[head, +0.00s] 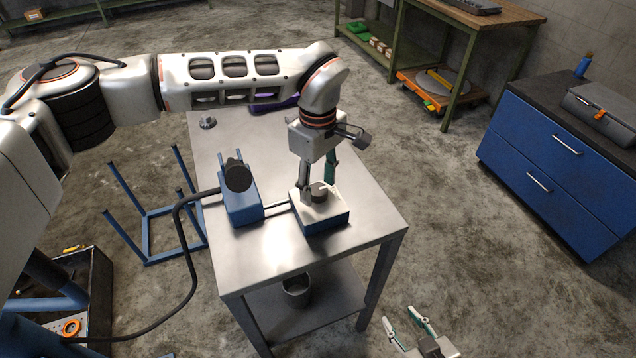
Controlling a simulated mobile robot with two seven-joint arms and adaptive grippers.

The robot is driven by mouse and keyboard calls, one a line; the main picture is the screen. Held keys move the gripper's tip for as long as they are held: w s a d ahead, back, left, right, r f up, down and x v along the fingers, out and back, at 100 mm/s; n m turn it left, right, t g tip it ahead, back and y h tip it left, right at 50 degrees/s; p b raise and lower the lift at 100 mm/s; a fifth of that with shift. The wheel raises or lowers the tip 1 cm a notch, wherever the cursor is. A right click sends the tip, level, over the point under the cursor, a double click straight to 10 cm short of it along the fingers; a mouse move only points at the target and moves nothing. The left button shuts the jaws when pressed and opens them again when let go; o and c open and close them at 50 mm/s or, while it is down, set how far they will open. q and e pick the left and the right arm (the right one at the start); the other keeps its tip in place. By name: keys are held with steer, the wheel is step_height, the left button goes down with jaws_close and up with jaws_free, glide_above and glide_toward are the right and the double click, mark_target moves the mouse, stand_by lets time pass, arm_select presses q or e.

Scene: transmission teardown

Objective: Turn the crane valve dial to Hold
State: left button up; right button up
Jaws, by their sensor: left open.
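The crane valve dial (320,194) is a small dark round knob with a light pointer on top of a blue and white box (322,221) on the steel table. The markings on the box are too small to read, so the dial's setting cannot be told. My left gripper (318,190) points down over the box, its two fingers apart on either side of the dial. Whether the fingers touch the dial cannot be told. My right gripper (408,318) is at the bottom edge, away from the table, with its fingers apart and nothing between them.
A blue pump-like unit (241,201) with a black top stands left of the box, with a black hose (178,230) running off the table. A small metal part (208,122) and a purple item (272,105) lie at the back. The table's front right surface (368,215) is clear.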

arm_select(q)
steer(key=shift+f, duration=0.15)
steer(key=c, duration=1.1)
